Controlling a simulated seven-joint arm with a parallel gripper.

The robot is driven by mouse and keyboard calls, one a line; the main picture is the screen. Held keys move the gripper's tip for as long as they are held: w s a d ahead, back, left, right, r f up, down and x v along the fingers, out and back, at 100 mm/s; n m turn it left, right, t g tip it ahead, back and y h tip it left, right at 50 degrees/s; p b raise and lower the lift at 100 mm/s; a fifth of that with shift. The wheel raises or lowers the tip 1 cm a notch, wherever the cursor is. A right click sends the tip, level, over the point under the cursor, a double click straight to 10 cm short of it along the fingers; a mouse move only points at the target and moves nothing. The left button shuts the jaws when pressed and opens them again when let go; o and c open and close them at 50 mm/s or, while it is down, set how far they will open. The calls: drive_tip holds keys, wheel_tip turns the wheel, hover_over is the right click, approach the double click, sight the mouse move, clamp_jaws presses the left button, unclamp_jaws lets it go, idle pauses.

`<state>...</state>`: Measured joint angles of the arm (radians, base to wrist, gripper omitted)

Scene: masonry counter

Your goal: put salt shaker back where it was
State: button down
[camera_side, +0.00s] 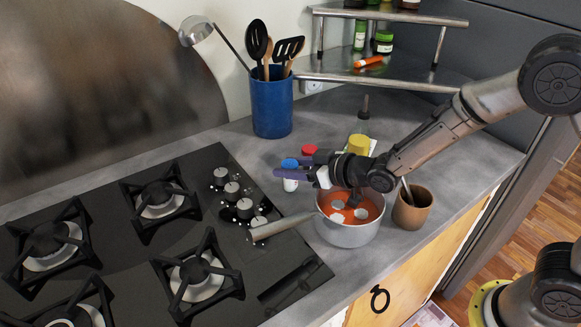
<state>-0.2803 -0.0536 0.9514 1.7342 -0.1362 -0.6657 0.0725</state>
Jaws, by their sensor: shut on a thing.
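The salt shaker, taken to be the white one with a blue cap (290,184), is beside the pot's left rim, near the cooktop's right edge. My gripper (291,169) reaches in from the right above the pot, and its purple fingers are shut on this shaker just below the cap. The shaker looks upright. I cannot tell whether its base touches the counter. A red-capped shaker (309,149) stands just behind my gripper. A yellow-capped container (358,144) is behind my wrist, its lower part partly hidden.
A metal pot (347,236) of red sauce stands below my wrist, its handle pointing left to the cooktop (110,236). A brown cup (413,208) with a utensil is to its right. A blue utensil holder (272,106) and a metal corner shelf (400,77) stand behind.

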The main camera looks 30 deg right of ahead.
drive_tip(key=shift+f, duration=0.2)
drive_tip(key=shift+c, duration=1.9)
unclamp_jaws()
